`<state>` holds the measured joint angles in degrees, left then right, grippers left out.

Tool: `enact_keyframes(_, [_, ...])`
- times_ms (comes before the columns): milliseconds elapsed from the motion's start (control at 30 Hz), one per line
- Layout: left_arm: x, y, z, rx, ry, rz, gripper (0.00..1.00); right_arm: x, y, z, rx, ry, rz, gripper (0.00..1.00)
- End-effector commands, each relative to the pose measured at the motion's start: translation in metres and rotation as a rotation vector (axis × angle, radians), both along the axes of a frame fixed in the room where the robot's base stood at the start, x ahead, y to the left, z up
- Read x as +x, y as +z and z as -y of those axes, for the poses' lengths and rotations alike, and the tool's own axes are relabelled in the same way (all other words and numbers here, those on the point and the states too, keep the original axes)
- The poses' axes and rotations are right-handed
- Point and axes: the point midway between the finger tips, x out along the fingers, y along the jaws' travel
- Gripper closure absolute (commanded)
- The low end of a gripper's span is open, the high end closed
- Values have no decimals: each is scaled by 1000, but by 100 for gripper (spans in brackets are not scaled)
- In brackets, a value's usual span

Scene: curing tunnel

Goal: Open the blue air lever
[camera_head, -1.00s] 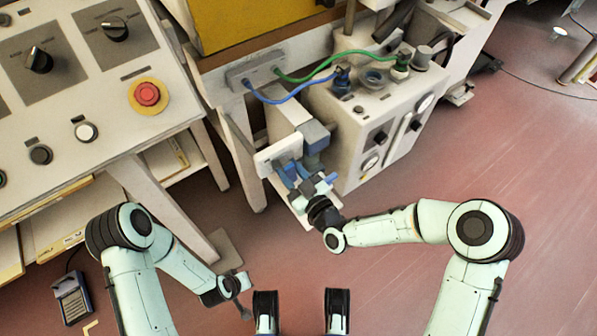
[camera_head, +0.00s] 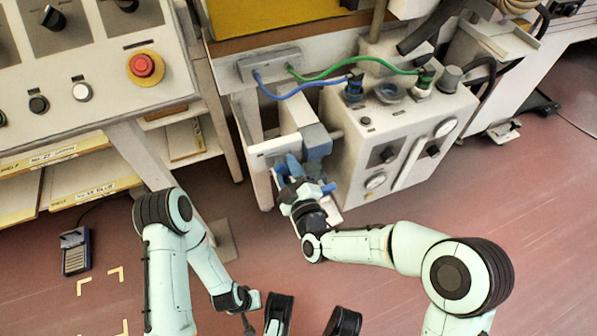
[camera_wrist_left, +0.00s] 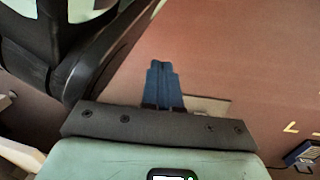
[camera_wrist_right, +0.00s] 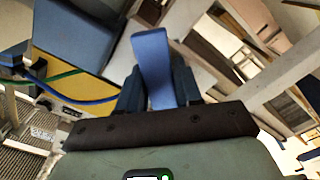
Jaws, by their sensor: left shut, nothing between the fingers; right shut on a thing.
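The blue air lever (camera_wrist_right: 153,62) stands between the fingers of my right gripper (camera_wrist_right: 158,92) in the right wrist view. That gripper is shut on it. In the head view, my right gripper (camera_head: 291,174) is at the blue lever parts beside the grey-blue valve block (camera_head: 316,141), on the left side of the white machine box. The gripper and wrist hide part of the lever there. My left gripper (camera_wrist_left: 163,86) is shut and empty, above bare floor in the left wrist view. In the head view it hangs low, near the bottom edge.
The white machine box (camera_head: 372,150) stands right of the valve, with blue (camera_head: 300,91) and green (camera_head: 350,62) hoses above. A control panel with a red button (camera_head: 142,65) and shelves stand at the left. A small blue-grey device (camera_head: 75,250) lies on the floor. Red floor is free in front.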

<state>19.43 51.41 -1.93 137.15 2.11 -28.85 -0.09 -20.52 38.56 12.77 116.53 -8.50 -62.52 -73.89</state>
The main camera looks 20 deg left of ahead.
Motion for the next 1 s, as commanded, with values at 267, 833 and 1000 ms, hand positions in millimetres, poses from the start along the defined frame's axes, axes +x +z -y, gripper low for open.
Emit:
enact_keyframes(267, [4, 4, 0, 1, 0, 15, 100, 2, 6, -4, -216, -1, 159, 100])
enact_keyframes(833, [25, 21, 4, 4, -6, 86, 100, 3, 13, -1, -563, -3, 412, 100])
enact_keyframes(1000, [29, 24, 4, 5, -7, 98, 100, 3, 14, -2, -612, -2, 447, 100])
